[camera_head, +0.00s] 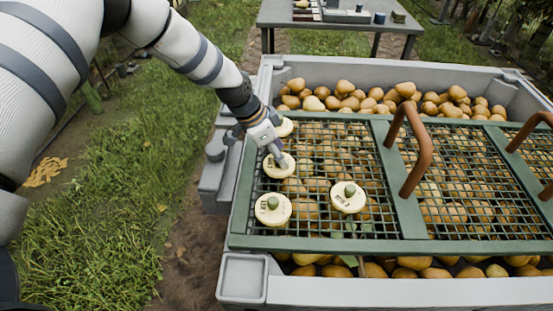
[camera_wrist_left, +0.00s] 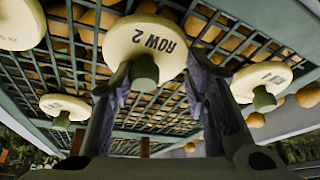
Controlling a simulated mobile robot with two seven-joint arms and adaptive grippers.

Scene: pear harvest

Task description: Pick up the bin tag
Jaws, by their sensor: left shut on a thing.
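Several round cream bin tags with green knobs are on the green mesh lid (camera_head: 405,243) of the pear bin. My left gripper (camera_head: 276,152) is shut on one bin tag (camera_head: 279,166). In the left wrist view the gripper (camera_wrist_left: 160,95) has its fingers on either side of this tag's green knob, and the tag (camera_wrist_left: 145,38) reads "ROW 2". I cannot tell whether it touches the mesh. Another tag (camera_head: 284,127) is partly hidden behind the gripper. Two more tags, one at the front left (camera_head: 273,210) and one to the right (camera_head: 348,197), lie on the mesh. My right gripper is out of view.
The grey bin (camera_head: 400,290) is full of pears under the lid. Brown curved handles (camera_head: 415,150) stand up from the lid to the right. A grey table (camera_head: 338,22) with small items stands behind. Grass lies to the left.

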